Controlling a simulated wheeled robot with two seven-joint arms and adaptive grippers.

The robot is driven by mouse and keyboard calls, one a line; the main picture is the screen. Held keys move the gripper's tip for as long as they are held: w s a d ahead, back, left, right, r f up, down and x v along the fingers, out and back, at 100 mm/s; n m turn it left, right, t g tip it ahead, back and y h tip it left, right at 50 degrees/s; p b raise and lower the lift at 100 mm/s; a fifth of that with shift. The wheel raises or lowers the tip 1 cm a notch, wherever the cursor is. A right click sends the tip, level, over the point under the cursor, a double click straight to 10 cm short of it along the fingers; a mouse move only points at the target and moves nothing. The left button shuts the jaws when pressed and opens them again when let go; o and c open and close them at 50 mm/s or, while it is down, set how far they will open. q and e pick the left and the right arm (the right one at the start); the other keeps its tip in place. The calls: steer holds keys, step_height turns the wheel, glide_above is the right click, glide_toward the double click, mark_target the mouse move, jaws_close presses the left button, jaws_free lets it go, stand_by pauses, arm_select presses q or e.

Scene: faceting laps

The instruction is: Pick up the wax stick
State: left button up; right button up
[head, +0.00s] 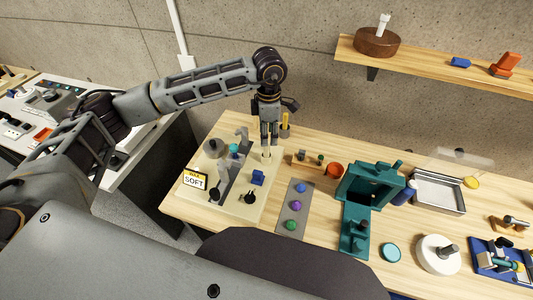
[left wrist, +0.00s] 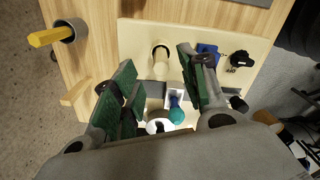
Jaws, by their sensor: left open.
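A yellow stick (head: 285,120) stands in a small dark holder at the back left of the table. In the left wrist view the yellow stick (left wrist: 50,36) looks angular and leans out of a grey cup (left wrist: 72,30). A pale cream upright rod (head: 266,153) stands on the cream base plate; I cannot tell which of the two is the wax stick. My left gripper (head: 269,138) is open, pointing down over the rod. In the left wrist view the rod (left wrist: 161,53) shows between and beyond the open fingers (left wrist: 156,62). My right gripper is out of view.

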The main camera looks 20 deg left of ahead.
arm_select(q)
steer(key=shift+a+f, duration=0.1)
steer(key=shift+f, duration=0.1)
steer(key=f, duration=0.2)
steer(key=f+b, duration=0.1)
steer(key=shift+s+a+f, duration=0.1)
steer(key=shift+a+f, duration=0.15)
steer(key=shift+f, duration=0.55)
steer(key=shift+c, duration=0.9)
jaws_close()
steer(key=shift+r, duration=0.1)
steer(key=shift+r+b, duration=0.35)
steer(key=shift+r, duration=0.2)
step_height(320, 180, up, 8)
steer(key=shift+f+b, duration=0.15)
steer(key=shift+b, duration=0.25)
steer(key=shift+r, duration=0.45)
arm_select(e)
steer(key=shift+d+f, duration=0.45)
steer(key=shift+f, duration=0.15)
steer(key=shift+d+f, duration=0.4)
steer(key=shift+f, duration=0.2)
